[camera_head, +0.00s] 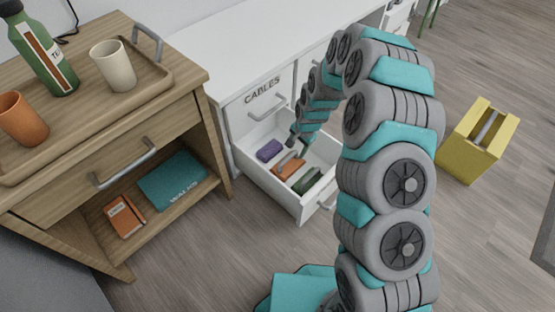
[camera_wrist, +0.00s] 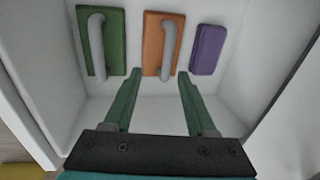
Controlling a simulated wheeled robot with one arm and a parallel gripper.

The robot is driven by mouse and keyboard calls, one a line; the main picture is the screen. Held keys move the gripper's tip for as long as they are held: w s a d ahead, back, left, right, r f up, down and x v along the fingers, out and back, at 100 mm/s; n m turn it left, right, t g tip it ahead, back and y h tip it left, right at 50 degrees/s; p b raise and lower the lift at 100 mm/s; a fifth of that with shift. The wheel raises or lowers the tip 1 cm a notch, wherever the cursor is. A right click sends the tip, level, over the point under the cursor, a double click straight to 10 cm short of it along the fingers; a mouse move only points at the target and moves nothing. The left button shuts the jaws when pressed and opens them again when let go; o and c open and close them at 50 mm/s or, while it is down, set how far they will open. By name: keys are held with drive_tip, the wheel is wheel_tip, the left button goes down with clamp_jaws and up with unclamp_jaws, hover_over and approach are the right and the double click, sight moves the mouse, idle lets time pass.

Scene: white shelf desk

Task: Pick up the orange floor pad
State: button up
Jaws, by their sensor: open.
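The orange floor pad (camera_head: 288,172) lies in the open white drawer (camera_head: 312,204), between a purple block and a green pad. It is a flat orange block with a grey handle on top. In the wrist view the pad (camera_wrist: 153,38) is at the top centre, with its handle running lengthwise. My gripper (camera_wrist: 160,72) is open and empty; its two green fingers point at the pad's near end, one on each side of it. In the head view my gripper (camera_head: 298,148) reaches down into the drawer above the pad. Whether the fingers touch it cannot be told.
The purple block (camera_wrist: 207,50) is right of the pad and the green pad (camera_wrist: 112,45) with a grey handle is left. Drawer walls surround them closely. A wooden cabinet (camera_head: 180,110) stands left of the desk; a yellow box (camera_head: 478,145) stands on the floor at right.

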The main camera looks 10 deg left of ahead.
sight(290, 156)
drive_tip(key=f, duration=0.2)
drive_tip(key=a+f, duration=0.1)
drive_tip(key=shift+w+f, duration=0.2)
drive_tip(key=shift+w, duration=0.1)
drive_tip(key=shift+w+a+f, duration=0.15)
drive_tip(key=shift+a+f, duration=0.1)
drive_tip(key=shift+f, duration=0.2)
drive_tip(key=f, duration=0.2)
drive_tip(key=a+f, duration=0.1)
drive_tip(key=f, duration=0.1)
drive_tip(key=shift+w+b, duration=0.3)
drive_tip(key=shift+b, duration=0.1)
clamp_jaws()
